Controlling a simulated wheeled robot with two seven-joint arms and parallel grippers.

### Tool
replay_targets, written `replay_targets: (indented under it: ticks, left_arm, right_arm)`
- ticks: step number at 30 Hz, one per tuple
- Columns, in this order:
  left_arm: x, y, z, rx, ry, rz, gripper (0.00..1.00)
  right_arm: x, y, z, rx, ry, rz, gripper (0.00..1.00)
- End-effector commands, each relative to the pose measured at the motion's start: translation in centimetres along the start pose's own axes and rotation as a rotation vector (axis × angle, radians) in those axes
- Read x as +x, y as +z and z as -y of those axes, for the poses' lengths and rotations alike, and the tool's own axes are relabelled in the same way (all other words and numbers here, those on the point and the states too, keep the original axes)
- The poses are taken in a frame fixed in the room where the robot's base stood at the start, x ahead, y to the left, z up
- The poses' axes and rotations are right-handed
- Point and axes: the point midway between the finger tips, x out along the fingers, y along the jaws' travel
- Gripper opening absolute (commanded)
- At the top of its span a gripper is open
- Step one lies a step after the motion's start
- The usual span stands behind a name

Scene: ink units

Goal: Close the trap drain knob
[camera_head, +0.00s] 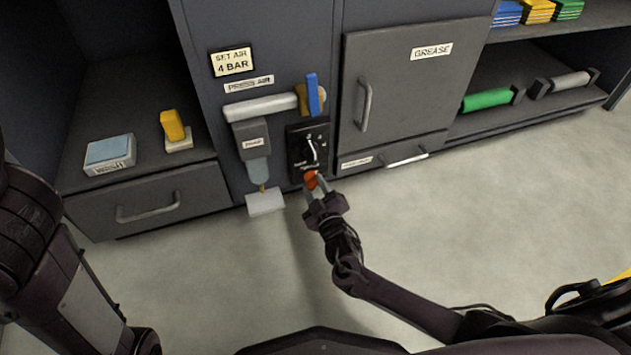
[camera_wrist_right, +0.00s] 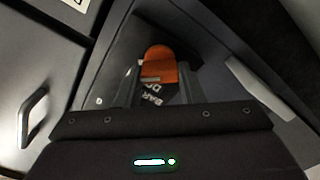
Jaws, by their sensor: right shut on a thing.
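The unit marked as a trap (camera_head: 252,141) hangs on the dark cabinet front, with a grey-blue bowl (camera_head: 258,170) under it. A small brass-coloured drain knob (camera_head: 262,188) is at the bowl's bottom, above a white tray (camera_head: 265,203). I cannot tell whether the drain knob is open or closed. My right gripper (camera_head: 317,184) is to the right of the trap, below a black dial panel (camera_head: 296,150). It is shut on an orange knob (camera_head: 310,178), which also shows between the fingers in the right wrist view (camera_wrist_right: 158,68). My left gripper is out of view.
A pale pipe with a blue-handled valve (camera_head: 313,95) runs above the trap. The grease cabinet door (camera_head: 395,95) is shut at the right. The floor in front is clear.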

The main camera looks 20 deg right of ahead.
Motion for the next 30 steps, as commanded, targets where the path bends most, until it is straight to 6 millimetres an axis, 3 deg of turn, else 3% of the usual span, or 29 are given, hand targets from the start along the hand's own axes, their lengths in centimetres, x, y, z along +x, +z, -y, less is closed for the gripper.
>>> replay_targets:
  ticks: [3, 15, 30]
  left_arm:
    - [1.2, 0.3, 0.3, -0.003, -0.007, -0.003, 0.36]
    - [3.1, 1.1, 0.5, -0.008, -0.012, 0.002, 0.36]
    - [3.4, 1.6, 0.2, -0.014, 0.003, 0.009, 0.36]
  right_arm:
    - [0.1, -0.3, -0.1, -0.109, -0.001, 0.000, 0.12]
    - [0.1, -0.2, 0.0, -0.487, 0.000, -0.001, 0.12]
    - [0.1, 0.0, 0.2, -0.827, 0.000, -0.002, 0.12]
